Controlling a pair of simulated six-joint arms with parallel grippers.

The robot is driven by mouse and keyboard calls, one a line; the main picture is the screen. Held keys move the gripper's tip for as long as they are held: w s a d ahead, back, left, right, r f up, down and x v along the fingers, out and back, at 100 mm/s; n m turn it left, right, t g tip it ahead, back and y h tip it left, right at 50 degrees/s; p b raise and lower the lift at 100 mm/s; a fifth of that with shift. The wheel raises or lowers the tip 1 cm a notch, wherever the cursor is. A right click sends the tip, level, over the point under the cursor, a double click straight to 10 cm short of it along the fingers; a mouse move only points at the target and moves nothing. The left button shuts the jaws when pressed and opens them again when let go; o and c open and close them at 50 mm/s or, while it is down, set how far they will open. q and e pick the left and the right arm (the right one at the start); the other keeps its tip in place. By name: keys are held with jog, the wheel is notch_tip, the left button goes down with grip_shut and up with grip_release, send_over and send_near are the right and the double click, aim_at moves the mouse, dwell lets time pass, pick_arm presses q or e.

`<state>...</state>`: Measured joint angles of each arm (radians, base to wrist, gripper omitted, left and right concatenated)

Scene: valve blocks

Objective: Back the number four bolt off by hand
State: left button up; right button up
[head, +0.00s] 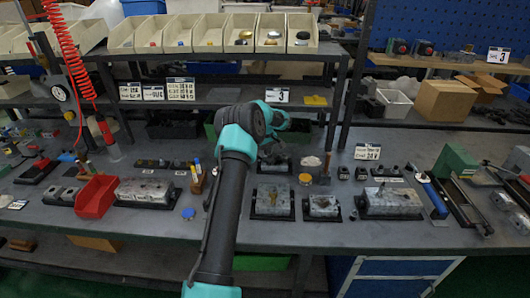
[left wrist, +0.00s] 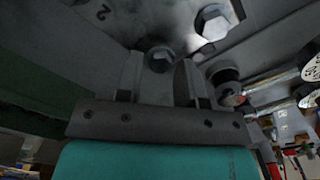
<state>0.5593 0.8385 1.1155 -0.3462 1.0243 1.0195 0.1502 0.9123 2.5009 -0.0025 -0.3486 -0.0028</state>
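In the left wrist view a hex bolt head (left wrist: 161,60) sits between the two fingertips of my left gripper (left wrist: 159,78). The fingers stand apart on either side of it; whether they touch it cannot be told. A second, brighter hex bolt (left wrist: 212,22) is up and to the right on the grey metal block (left wrist: 150,18). A numeral 2 is marked on the block at upper left; no numeral 4 is legible. My right gripper is not in view.
Grey valve blocks (head: 272,202) stand on black bases along the bench front, with others (head: 393,201) to the right. A red bin (head: 96,196) is at left. Beige bins (head: 239,33) line the upper shelf. A dark post (head: 328,150) stands close right of the gripper.

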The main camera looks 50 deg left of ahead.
pick_arm(q)
jog(key=shift+m, duration=0.5)
grip_shut()
jog(key=shift+s+n, duration=0.1)
jog(key=shift+n, duration=2.5)
jog(key=n, duration=0.4)
jog(key=shift+s, duration=0.1)
jog(key=n, duration=0.6)
jog(key=shift+d, duration=0.15)
jog(key=shift+d+n, duration=0.1)
jog(key=shift+n, duration=3.2)
